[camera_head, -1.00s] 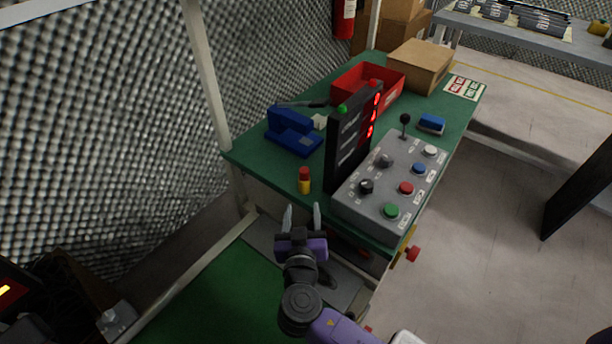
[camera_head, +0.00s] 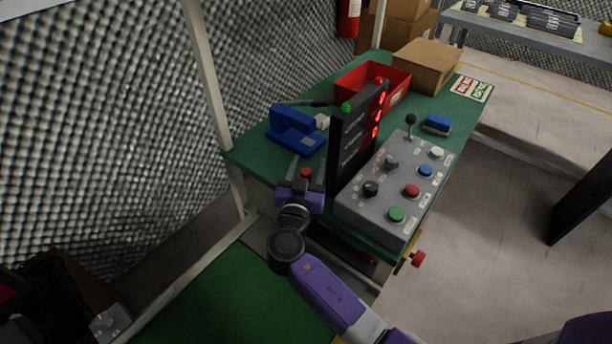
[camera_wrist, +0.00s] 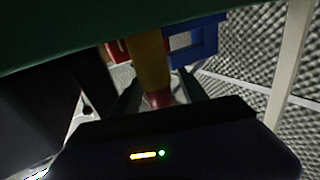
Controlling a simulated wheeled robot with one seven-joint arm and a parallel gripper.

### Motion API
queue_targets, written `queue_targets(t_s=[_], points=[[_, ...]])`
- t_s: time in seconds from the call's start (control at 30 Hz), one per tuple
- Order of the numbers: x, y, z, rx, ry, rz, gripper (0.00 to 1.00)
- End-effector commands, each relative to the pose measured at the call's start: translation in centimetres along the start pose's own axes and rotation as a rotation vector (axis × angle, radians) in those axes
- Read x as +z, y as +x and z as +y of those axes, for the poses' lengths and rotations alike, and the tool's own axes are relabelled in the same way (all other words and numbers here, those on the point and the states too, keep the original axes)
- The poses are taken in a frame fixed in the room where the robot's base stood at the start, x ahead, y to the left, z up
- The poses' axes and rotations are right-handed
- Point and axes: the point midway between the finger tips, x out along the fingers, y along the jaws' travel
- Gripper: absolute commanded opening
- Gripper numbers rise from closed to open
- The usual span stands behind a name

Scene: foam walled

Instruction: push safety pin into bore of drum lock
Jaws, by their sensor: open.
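A small yellow cylinder with a red top, which may be the safety pin, stands upright on the green bench near its near-left edge. In the head view only its red top (camera_head: 306,173) shows clearly. In the wrist view its yellow body (camera_wrist: 150,62) and red end lie between my fingers. My gripper (camera_head: 306,164) is open, with one finger on each side of it; I cannot tell whether either finger touches it. A red knob (camera_head: 417,259) on a yellow bracket sits at the bench's front edge. I cannot make out the drum lock or its bore for certain.
A black panel (camera_head: 350,140) with red lights stands just right of my gripper. Beside it lies a grey button box (camera_head: 385,205). A blue device (camera_head: 293,130), a red bin (camera_head: 350,82) and a cardboard box (camera_head: 427,65) are farther back. Mesh wall is left.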

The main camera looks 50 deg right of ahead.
Motion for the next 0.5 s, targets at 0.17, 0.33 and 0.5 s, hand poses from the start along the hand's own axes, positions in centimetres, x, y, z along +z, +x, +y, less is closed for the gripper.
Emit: queue_targets(t_s=[0.17,0.33,0.5], points=[[0.03,0.15,-0.02,-0.001,0.0,-0.001,0.5],[0.03,0.13,-0.03,-0.001,0.0,-0.001,0.31],[0.04,0.11,-0.03,-0.002,0.0,-0.001,0.0]])
